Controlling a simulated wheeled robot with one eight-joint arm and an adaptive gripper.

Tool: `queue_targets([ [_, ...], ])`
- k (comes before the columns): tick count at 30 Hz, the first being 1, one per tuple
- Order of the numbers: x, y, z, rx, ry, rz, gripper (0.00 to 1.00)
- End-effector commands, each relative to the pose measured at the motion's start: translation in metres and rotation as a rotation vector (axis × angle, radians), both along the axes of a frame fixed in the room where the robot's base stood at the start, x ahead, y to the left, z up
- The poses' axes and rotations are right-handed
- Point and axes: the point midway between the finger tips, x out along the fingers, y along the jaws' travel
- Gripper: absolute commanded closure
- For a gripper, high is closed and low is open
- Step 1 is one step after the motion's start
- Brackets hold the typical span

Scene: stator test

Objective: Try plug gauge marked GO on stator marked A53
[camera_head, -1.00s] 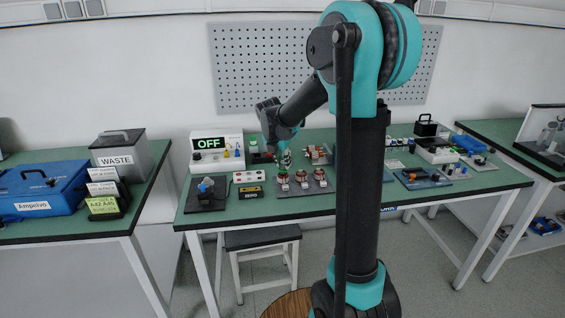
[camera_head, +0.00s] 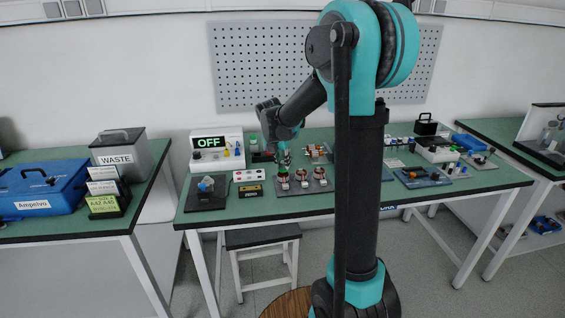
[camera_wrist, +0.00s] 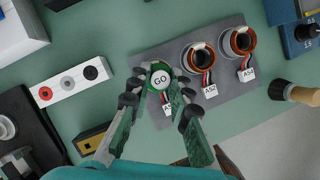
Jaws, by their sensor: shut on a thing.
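The plug gauge marked GO (camera_wrist: 160,79), green with a round white face, is between the fingers of my gripper (camera_wrist: 160,98) in the wrist view. It covers most of the left stator on a grey board (camera_wrist: 225,108); whether it is in the bore or above it I cannot tell. That stator's tag (camera_wrist: 172,128) is partly hidden behind a finger, its last digit unreadable. The middle stator (camera_wrist: 198,58) has a tag that looks like A52. In the head view my gripper (camera_head: 284,156) is over the left of the row.
A white box with red, grey and black round spots (camera_wrist: 70,82) lies left of the board. A yellow-black block (camera_wrist: 92,138) sits nearby. A wooden-handled brush (camera_wrist: 296,93) lies to the right. A display reading OFF (camera_head: 209,142) stands at the back left.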

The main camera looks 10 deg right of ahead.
Motion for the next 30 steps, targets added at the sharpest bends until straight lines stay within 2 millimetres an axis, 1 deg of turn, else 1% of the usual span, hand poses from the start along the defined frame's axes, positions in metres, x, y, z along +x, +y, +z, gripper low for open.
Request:
queue_targets([
  [14, -0.0001, 0.0, -0.0004, 0.0, 0.0, 0.0, 1.0],
  [30, -0.0001, 0.0, -0.0058, 0.0, 0.0, 0.0, 1.0],
])
